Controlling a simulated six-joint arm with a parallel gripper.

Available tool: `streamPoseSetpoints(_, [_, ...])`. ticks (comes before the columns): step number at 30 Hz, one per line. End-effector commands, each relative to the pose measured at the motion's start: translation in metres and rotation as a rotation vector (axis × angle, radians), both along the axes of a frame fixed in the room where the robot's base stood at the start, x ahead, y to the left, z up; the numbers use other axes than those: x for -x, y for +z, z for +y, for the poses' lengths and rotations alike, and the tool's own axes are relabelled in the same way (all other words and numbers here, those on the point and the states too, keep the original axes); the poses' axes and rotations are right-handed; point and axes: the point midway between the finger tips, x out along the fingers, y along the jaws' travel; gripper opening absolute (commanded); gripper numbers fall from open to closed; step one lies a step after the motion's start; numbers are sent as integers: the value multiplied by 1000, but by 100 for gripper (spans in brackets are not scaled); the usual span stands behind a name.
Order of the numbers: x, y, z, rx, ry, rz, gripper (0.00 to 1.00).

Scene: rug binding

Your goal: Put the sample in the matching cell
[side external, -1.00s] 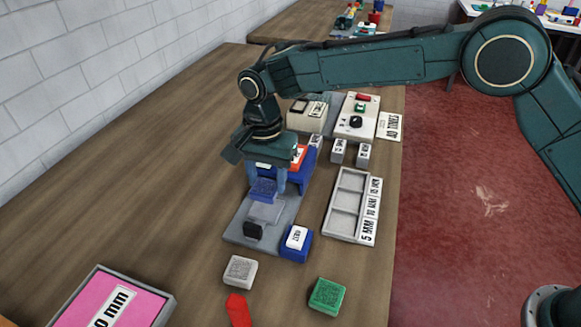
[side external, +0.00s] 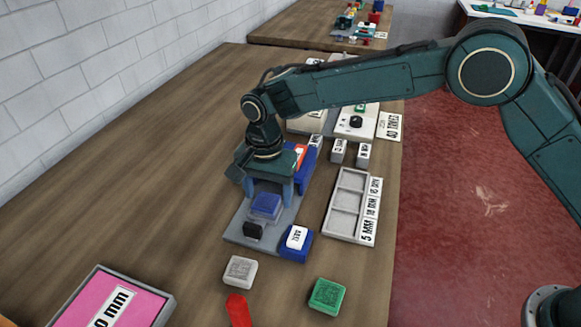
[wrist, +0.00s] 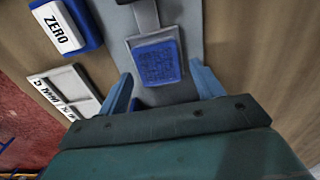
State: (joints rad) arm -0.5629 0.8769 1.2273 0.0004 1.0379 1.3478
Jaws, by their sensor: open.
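A blue square sample (side external: 265,205) lies flat on the grey plate of the blue-and-grey gauge device; it also shows in the wrist view (wrist: 156,63). My gripper (side external: 269,197) is open and low over the device. Its two fingers stand on either side of the sample, with gaps to it in the wrist view (wrist: 163,71). The grey tray (side external: 334,233) to the right has three cells, which look empty. Its labels (side external: 372,210) read 5 MM, 10 MM and 15 MM. The gauge's display is not readable here.
A blue block with a white ZERO button (side external: 297,237) and a black block (side external: 253,230) sit at the device's near end. A grey square (side external: 240,270), a green square (side external: 327,294) and a red piece (side external: 238,308) lie nearer.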

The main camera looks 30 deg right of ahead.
Motion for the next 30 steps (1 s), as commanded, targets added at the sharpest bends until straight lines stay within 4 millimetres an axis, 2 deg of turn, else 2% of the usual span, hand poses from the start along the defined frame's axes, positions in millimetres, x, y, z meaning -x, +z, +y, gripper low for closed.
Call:
streamPoseSetpoints(7, [0, -4, 0, 0, 0, 0, 66])
streamPoseSetpoints(11, [0, 6, 0, -1, 0, -1, 66])
streamPoseSetpoints(17, [-1, 31, 3, -3, 0, -4, 66])
streamPoseSetpoints(30, [-1, 105, 6, -2, 0, -4, 66])
